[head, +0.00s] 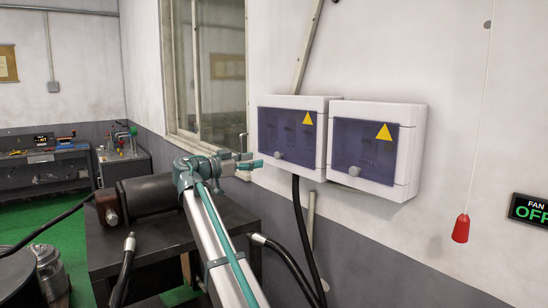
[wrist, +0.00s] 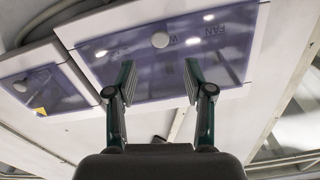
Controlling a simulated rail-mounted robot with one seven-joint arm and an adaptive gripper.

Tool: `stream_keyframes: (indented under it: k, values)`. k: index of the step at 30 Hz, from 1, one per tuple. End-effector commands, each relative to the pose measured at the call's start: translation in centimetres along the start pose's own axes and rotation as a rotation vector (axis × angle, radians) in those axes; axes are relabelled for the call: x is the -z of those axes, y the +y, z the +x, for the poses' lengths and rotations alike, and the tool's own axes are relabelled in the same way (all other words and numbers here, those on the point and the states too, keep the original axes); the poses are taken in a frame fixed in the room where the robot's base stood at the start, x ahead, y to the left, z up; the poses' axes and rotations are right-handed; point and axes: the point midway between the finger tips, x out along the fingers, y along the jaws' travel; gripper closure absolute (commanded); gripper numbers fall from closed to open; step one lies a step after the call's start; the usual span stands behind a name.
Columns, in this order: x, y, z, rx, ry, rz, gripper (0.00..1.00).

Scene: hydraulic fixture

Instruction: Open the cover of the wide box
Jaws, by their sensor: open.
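The wide box (head: 321,130) is the left of two white wall boxes in the head view. Its tinted violet cover (head: 290,130) lies flat and closed, with a yellow warning triangle near the upper right and a round pale knob (head: 278,155) near the bottom. In the wrist view the cover (wrist: 150,62) fills the upper middle, and the knob (wrist: 160,40) shows beyond and between the fingers. My gripper (head: 254,160) is open and empty, just left of the knob in the head view. In the wrist view my gripper (wrist: 159,75) points at the cover; contact cannot be told.
A narrower box (head: 376,148) with a closed tinted cover is close on the right. A black cable (head: 297,220) hangs below the wide box. A window (head: 205,70) is left, a red pull handle (head: 461,228) right. A dark bench with a cylinder (head: 148,195) stands lower left.

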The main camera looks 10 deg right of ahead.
Motion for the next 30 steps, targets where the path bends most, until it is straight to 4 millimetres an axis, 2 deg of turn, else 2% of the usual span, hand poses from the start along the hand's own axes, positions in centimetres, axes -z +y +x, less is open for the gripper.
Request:
stream_keyframes:
  k: [12, 18, 30]
  values:
    - [0.3, 0.0, 6.8, -0.002, -0.001, -0.003, 0.48]
    - [0.1, 0.0, 9.2, -0.001, -0.002, -0.004, 0.48]
    - [-0.1, 0.0, 10.0, 0.001, -0.002, -0.003, 0.48]
